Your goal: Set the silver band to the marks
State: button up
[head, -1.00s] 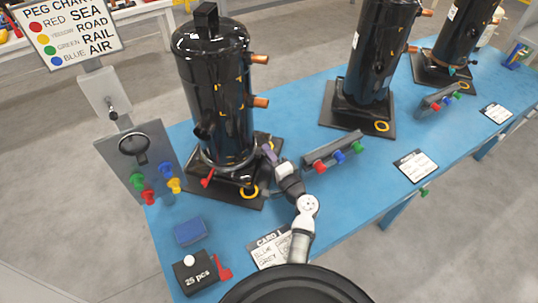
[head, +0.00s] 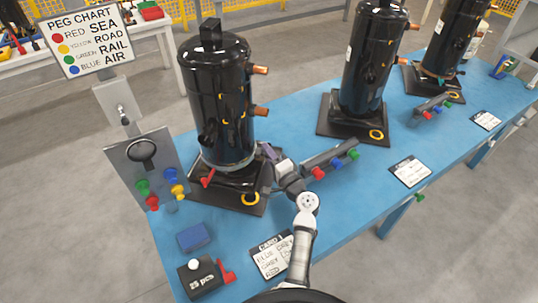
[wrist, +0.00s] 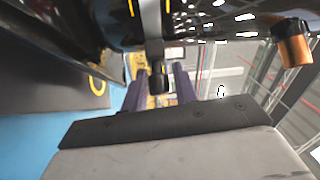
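The silver band (head: 226,166) circles the lower part of the nearest black compressor (head: 224,110). In the wrist view the band (wrist: 152,24) runs down the picture to a dark tab (wrist: 158,80). Yellow marks (wrist: 131,8) show on the black shell beside the band. My gripper (head: 267,152) is at the right of this compressor, near band height. In the wrist view its two purple fingers (wrist: 161,85) stand apart, one on each side of the tab. I see no clear contact with it. The head view hides the tab behind my gripper.
A grey peg rail (head: 330,162) lies close right of my gripper. A red lever (head: 208,178) and a yellow ring (head: 250,199) are at the compressor's base. A copper stub (wrist: 293,42) juts out at upper right. The blue table (head: 350,205) is clear at front right.

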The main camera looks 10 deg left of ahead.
jog(key=shift+f, duration=0.1)
jog(key=shift+s+d+f+b, duration=0.15)
jog(key=shift+s+d+b, duration=0.2)
jog(key=shift+d, duration=0.1)
jog(key=r+b+v, duration=0.1)
jog(key=b+v, duration=0.3)
jog(key=v, duration=0.8)
jog(key=shift+s+d+f, duration=0.2)
jog(key=shift+s+f, duration=0.1)
jog(key=shift+f, duration=0.05)
